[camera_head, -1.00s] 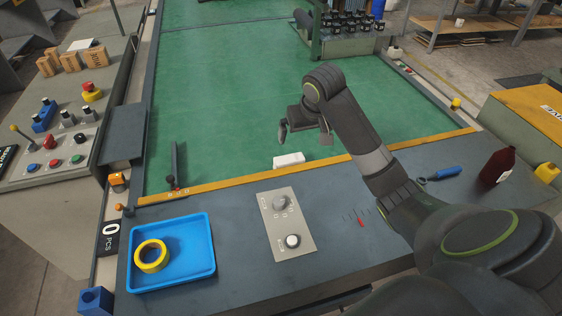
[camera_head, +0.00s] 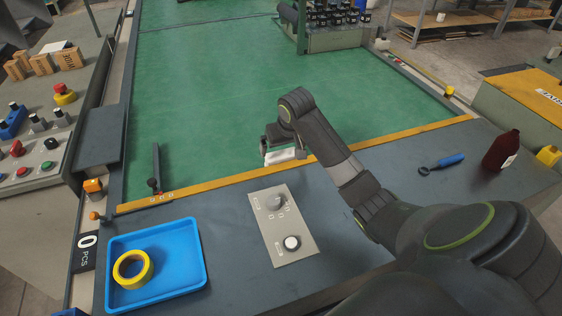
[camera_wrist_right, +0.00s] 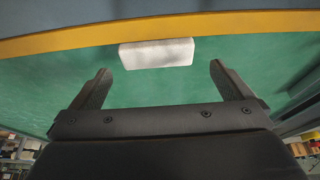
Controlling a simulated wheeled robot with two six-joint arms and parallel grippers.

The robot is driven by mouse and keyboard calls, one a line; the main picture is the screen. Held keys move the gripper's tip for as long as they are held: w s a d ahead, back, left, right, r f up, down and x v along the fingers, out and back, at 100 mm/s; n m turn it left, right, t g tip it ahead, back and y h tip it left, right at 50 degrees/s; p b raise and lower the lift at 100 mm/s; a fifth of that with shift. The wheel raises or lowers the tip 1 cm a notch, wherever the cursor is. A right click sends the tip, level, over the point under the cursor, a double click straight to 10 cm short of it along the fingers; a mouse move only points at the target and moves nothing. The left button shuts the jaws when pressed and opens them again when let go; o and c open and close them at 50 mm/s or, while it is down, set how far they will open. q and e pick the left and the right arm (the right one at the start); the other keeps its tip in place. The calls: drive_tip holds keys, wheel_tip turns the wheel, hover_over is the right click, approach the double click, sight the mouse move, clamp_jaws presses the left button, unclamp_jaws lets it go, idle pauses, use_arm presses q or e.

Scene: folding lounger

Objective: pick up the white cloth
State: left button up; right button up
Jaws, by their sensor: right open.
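The white cloth (camera_head: 280,155) is a small folded block on the green surface, by the yellow edge strip. It also shows in the right wrist view (camera_wrist_right: 157,54), lying just past the fingertips and between their lines. My right gripper (camera_head: 282,153) is over the cloth in the head view and hides part of it. In the right wrist view the right gripper (camera_wrist_right: 160,72) has its two fingers wide apart with nothing between them. Whether a finger touches the cloth I cannot tell. My left gripper is not in view.
A blue tray (camera_head: 199,235) with a yellow tape roll (camera_head: 132,269) stands at the front left. A grey knob panel (camera_head: 283,225) lies beside it. The green surface (camera_head: 220,80) behind is mostly clear.

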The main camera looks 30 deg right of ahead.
sight(281, 154)
drive_tip(key=shift+x, duration=4.4)
drive_tip(key=shift+w+d+r, duration=0.15)
drive_tip(key=shift+w+d, duration=0.05)
drive_tip(key=shift+c, duration=0.3)
drive_tip(key=c, duration=0.6)
